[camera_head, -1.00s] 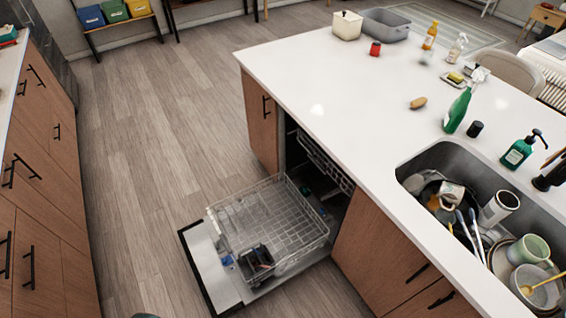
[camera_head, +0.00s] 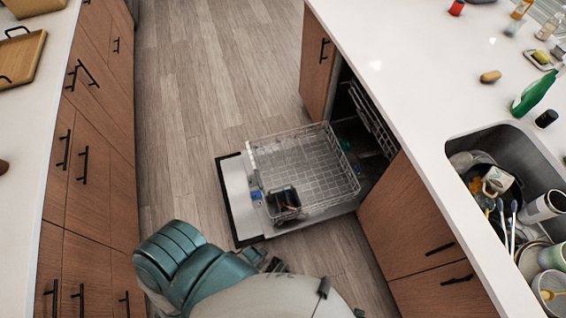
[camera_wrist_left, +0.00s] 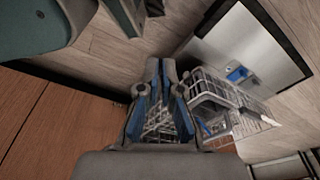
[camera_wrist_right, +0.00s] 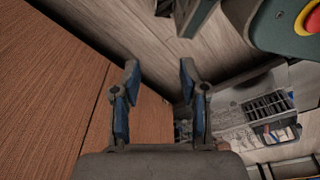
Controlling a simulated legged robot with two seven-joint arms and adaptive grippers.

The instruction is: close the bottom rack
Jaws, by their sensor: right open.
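In the head view the bottom rack (camera_head: 315,165) is a white wire rack, pulled out of the dishwasher over its lowered door (camera_head: 238,195). A dark cutlery basket (camera_head: 283,200) sits in its near left part. The rack also shows in the left wrist view (camera_wrist_left: 225,100), right of my left gripper (camera_wrist_left: 163,72), whose fingertips are close together; I cannot tell whether they touch. My right gripper (camera_wrist_right: 160,72) is open and empty, with the rack and basket beyond it at right. In the head view my teal arm covers the bottom middle, and I cannot tell which arm it is.
The upper rack (camera_head: 370,115) is inside the dishwasher. The island counter (camera_head: 420,60), with a sink (camera_head: 500,140) full of dishes, is at right. Wooden cabinets (camera_head: 85,190) line the left. The floor (camera_head: 220,80) between is clear.

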